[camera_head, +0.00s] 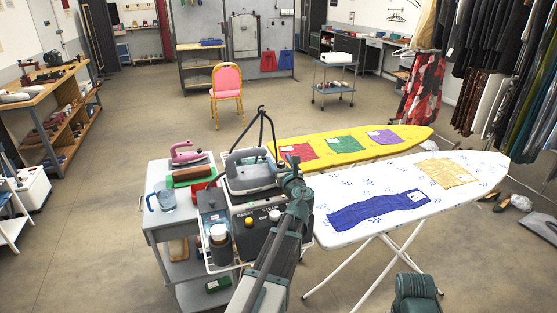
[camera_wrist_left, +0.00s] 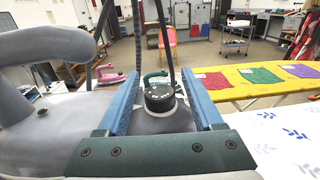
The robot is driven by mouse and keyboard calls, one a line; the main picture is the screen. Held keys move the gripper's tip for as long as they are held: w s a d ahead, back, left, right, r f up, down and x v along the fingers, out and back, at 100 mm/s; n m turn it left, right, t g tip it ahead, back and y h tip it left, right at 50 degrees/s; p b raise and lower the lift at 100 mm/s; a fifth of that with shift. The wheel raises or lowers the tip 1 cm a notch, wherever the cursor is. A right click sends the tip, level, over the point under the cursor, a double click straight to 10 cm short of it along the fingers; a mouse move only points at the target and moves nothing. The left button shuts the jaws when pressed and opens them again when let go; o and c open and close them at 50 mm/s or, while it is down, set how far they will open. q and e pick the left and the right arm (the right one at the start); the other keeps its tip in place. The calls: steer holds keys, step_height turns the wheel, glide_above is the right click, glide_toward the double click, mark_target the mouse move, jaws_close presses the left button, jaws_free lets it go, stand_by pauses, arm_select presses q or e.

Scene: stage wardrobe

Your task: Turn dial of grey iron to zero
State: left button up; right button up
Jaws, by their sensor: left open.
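The grey iron (camera_head: 250,180) rests on the black steam station (camera_head: 250,228) in the head view. In the left wrist view its grey body and handle (camera_wrist_left: 50,45) fill the left side. Its round black dial (camera_wrist_left: 160,98) with small white marks shows there between the blue fingers; the marks are too small to read. My left gripper (camera_wrist_left: 159,88) is open around the dial, with a narrow gap on each side. In the head view my left gripper (camera_head: 286,172) is at the iron's right end and hides the dial.
A grey cart (camera_head: 158,236) holds a pink iron (camera_head: 187,153) and a blue jug (camera_head: 163,196) left of the station. White (camera_head: 385,183) and yellow (camera_head: 395,147) ironing boards with cloths stand to the right. A black cable stand (camera_head: 262,125) rises behind the iron. Open floor lies left.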

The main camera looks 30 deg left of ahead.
arm_select(q)
steer(key=shift+w+a, duration=0.4)
jaws_close()
